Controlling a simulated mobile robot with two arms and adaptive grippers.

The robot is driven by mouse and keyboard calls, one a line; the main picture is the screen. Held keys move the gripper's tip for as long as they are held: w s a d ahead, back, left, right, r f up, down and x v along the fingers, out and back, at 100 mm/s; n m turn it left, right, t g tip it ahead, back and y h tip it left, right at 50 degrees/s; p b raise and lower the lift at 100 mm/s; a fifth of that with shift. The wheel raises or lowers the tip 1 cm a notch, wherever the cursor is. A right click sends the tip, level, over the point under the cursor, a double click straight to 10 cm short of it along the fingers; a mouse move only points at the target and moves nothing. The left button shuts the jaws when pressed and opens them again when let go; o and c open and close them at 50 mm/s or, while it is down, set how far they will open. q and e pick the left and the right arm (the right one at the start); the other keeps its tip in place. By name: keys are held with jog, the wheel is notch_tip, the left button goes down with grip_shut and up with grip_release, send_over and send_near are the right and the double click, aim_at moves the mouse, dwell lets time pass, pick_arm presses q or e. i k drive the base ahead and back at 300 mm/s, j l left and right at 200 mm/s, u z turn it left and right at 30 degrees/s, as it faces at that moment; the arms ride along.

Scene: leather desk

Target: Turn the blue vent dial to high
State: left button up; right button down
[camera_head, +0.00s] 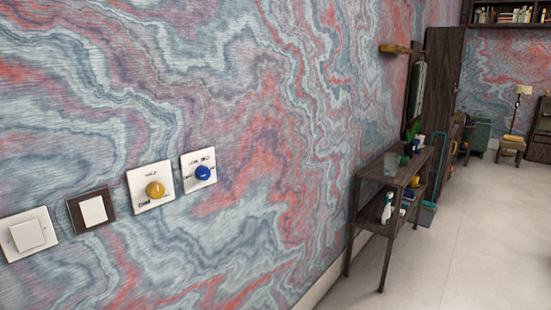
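The blue vent dial (203,173) is a round blue knob on a white square plate (192,160) on the patterned wall. It is the rightmost of a row of wall controls. Small dark lettering is printed on the plate around the knob, too small to read surely. The knob's exact setting cannot be told. Neither of my grippers shows in the head view.
Left of it are a yellow dial (155,190) on a white plate, a dark-framed switch (93,211) and a white switch (29,234). A dark shelf table (397,190) stands along the wall to the right. The floor (480,250) at the right is clear.

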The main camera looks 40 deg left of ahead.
aim_at(202, 173)
jog(key=i+u, duration=0.25)
jog(key=i, duration=0.25)
jog(key=i+l+u, duration=0.2)
jog(key=i, duration=0.25)
jog(key=i+l+u, duration=0.25)
jog(key=i, duration=0.2)
